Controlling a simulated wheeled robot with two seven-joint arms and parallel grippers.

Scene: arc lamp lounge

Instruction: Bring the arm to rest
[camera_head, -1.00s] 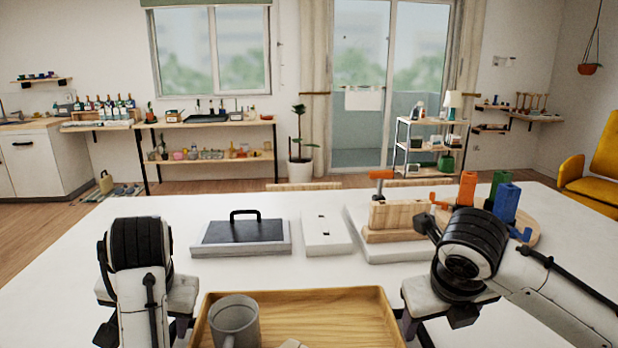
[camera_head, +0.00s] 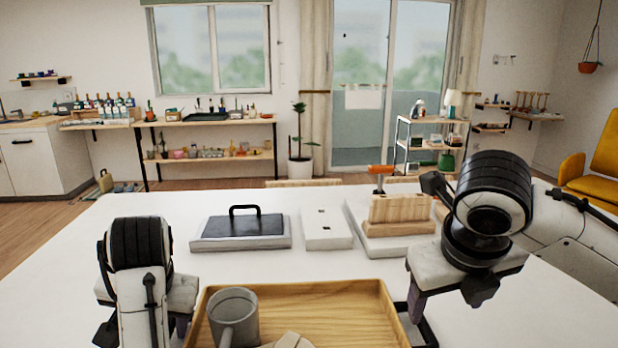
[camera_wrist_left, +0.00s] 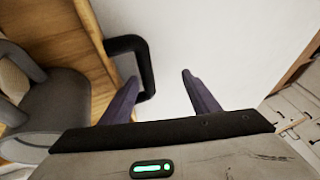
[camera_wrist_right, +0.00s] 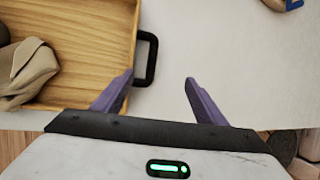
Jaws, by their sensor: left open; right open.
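My right gripper (camera_head: 447,298) is open and empty above the right side of a wooden tray (camera_head: 340,308). The right wrist view shows its open fingers (camera_wrist_right: 159,80) with the tray's black right handle (camera_wrist_right: 152,62) below and beyond, near the left finger. My left arm stands at the tray's left side. Its gripper is mostly hidden in the head view; the left wrist view shows its fingers (camera_wrist_left: 160,78) apart, with the black left handle (camera_wrist_left: 148,65) by the left finger. Contact cannot be told. A grey mug (camera_head: 233,316) and a beige cloth-like thing (camera_wrist_right: 24,68) are in the tray.
Behind the tray on the white table (camera_head: 130,205) are a dark-topped flat box (camera_head: 240,231) with a handle, a white block (camera_head: 325,228) and a wooden block (camera_head: 400,212) on a pale board. The table right of my right arm looks clear.

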